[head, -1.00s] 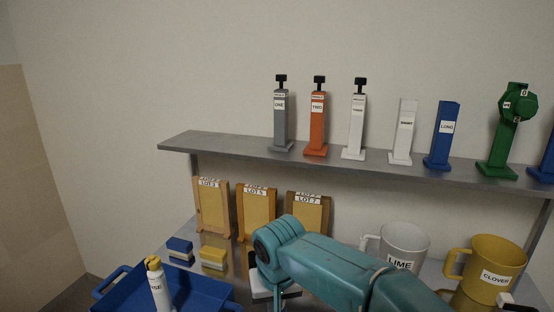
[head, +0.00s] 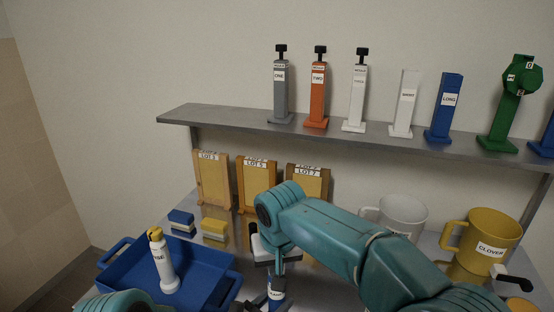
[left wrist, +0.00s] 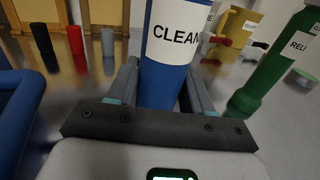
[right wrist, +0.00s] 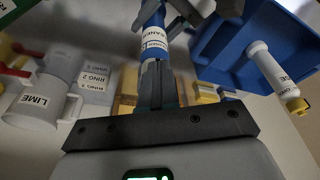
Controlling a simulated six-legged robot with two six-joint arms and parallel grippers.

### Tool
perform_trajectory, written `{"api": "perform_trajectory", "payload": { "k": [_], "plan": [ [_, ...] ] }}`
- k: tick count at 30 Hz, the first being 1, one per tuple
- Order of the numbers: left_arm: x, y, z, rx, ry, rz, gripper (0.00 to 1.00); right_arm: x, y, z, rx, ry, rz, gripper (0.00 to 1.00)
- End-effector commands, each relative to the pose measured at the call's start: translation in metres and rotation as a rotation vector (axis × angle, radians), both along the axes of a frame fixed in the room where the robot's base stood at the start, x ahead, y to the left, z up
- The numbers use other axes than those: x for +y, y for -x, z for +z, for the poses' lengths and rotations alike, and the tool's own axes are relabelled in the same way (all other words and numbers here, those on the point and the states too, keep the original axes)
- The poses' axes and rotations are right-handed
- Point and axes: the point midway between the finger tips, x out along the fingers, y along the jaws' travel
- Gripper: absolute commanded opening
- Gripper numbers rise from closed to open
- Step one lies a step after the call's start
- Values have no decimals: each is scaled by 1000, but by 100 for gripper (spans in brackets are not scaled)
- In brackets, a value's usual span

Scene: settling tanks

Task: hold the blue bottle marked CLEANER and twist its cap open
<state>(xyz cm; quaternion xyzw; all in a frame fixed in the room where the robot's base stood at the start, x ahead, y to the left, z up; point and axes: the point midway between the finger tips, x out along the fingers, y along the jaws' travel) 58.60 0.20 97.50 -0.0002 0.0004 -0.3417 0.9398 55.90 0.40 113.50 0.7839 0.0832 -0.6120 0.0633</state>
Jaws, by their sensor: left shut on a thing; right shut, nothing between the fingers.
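The blue bottle with the label CLEANER stands upright in the left wrist view (left wrist: 165,82), between the fingers of my left gripper (left wrist: 160,95), which is shut on it. In the head view the bottle (head: 276,294) is low in the middle, partly cut by the bottom edge. My right gripper (head: 278,264) is directly above it, pointing down. In the right wrist view its fingers (right wrist: 158,82) are shut, with the bottle (right wrist: 152,42) just beyond their tips. The bottle's cap is hidden by the right fingers; I cannot tell whether they touch it.
A blue tray (head: 206,299) with a white, yellow-capped bottle (head: 161,262) is at left. A green bottle (left wrist: 285,62) stands close by on the right. Yellow mug (head: 483,240), white mug (head: 400,212) and wooden lot boards (head: 258,187) stand behind. A grey shelf (head: 340,136) runs above.

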Motion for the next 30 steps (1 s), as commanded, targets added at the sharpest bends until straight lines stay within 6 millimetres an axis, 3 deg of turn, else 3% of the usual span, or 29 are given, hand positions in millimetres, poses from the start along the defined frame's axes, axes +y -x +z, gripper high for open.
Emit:
{"api": "perform_trajectory", "payload": {
  "k": [30],
  "plan": [
    [0,0,1,-2,1,-1,8,-15,-3,0,-3,0,0,0]
  ]
}}
